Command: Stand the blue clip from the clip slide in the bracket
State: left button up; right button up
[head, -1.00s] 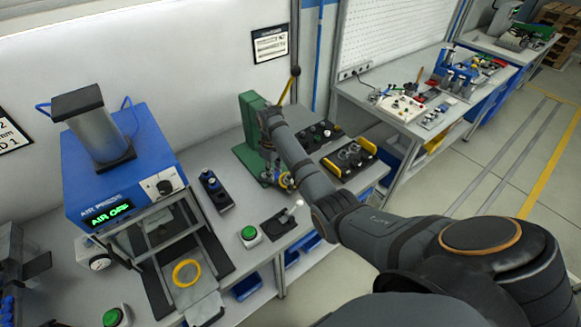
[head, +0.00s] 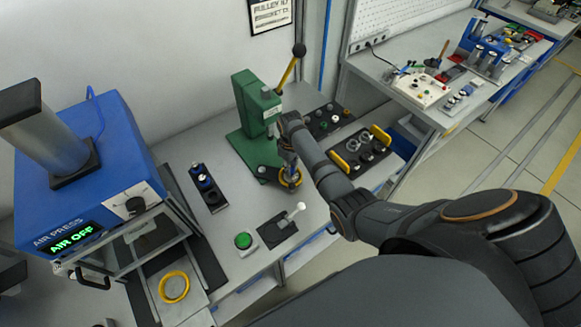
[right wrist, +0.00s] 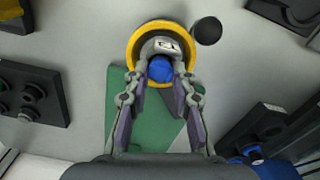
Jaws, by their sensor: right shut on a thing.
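My right gripper (head: 288,176) points down over the yellow ring (head: 297,183) at the foot of the green press. In the right wrist view the gripper (right wrist: 160,82) is shut on a round blue piece (right wrist: 160,69), which looks like the blue clip. The piece is inside the yellow ring (right wrist: 133,52), next to a grey metal part (right wrist: 160,45) that may be the bracket. I cannot tell whether the clip is seated. A black block with blue pieces, likely the clip slide (head: 207,188), lies left of the press. My left gripper is not in view.
The green press (head: 250,105) with its yellow lever stands behind the gripper. A green button (head: 243,240) and a white-knobbed lever (head: 295,212) are in front. Black trays (head: 360,150) lie right. The blue air press (head: 85,165) is at the left.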

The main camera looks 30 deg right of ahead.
jog(key=o, duration=0.5)
jog(key=shift+a+r, duration=0.15)
jog(key=o, duration=0.3)
jog(key=shift+s+a+r, duration=0.1)
jog(key=shift+s+r, duration=0.05)
jog(key=shift+s, duration=0.05)
jog(key=shift+o, duration=0.4)
jog(key=shift+w+r, duration=0.1)
jog(key=shift+r, duration=0.25)
notch_tip(320, 180, up, 6)
jog(key=shift+f+b, duration=0.2)
jog(key=shift+b, duration=0.25)
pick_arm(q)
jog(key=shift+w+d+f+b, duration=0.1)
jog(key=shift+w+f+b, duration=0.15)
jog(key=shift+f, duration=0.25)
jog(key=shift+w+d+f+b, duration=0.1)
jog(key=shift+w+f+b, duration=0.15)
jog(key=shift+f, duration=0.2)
pick_arm(e)
jog(key=shift+r, duration=2.9)
jog(key=shift+f, duration=0.1)
